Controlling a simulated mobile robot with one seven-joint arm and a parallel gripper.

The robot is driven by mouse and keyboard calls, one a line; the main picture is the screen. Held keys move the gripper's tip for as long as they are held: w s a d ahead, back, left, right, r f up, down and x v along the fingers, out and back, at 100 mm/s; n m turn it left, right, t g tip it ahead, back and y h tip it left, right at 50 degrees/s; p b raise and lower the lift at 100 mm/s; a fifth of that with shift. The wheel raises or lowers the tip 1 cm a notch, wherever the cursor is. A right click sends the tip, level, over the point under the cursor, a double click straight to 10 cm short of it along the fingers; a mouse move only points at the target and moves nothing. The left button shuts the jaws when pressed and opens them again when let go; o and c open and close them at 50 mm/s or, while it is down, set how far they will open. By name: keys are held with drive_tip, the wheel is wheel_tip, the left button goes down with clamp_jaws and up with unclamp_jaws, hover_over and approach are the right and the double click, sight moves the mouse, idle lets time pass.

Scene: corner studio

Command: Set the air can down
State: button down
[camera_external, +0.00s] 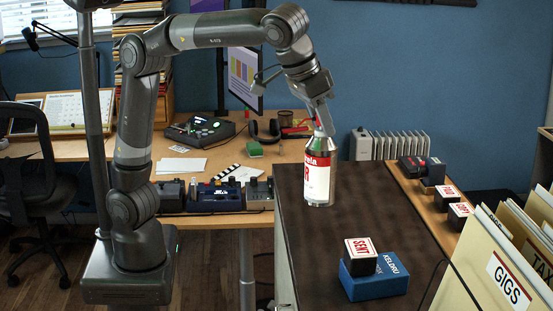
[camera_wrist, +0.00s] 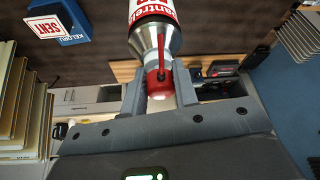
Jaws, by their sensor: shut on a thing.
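The air can (camera_external: 318,178) is a silver can with a red and white label, upright over the dark top (camera_external: 372,196) of a cabinet. I cannot tell whether its base touches that top. My gripper (camera_external: 321,112) comes down from above and is shut on the can's upper end. In the wrist view the two fingers (camera_wrist: 160,88) sit on either side of the can's red nozzle and neck. The can's label and silver shoulder (camera_wrist: 153,35) show beyond the fingers, and its base is out of that view.
A "SENT" stamp block (camera_external: 361,255) sits on a blue box (camera_external: 374,279) near the cabinet's front. File folders (camera_external: 507,270) stand at the right. More stamps (camera_external: 447,196) and a dark device (camera_external: 421,168) lie on a wooden surface behind. The dark top's middle is clear.

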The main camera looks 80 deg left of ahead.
drive_tip(key=w+a+f, duration=0.3)
drive_tip(key=w+f, duration=0.2)
drive_tip(key=f, duration=0.2)
drive_tip(key=shift+a+f, duration=0.35)
drive_tip(key=shift+f, duration=0.05)
drive_tip(key=shift+w, duration=0.1)
drive_tip(key=c, duration=1.1)
unclamp_jaws()
drive_tip(key=shift+f, duration=0.15)
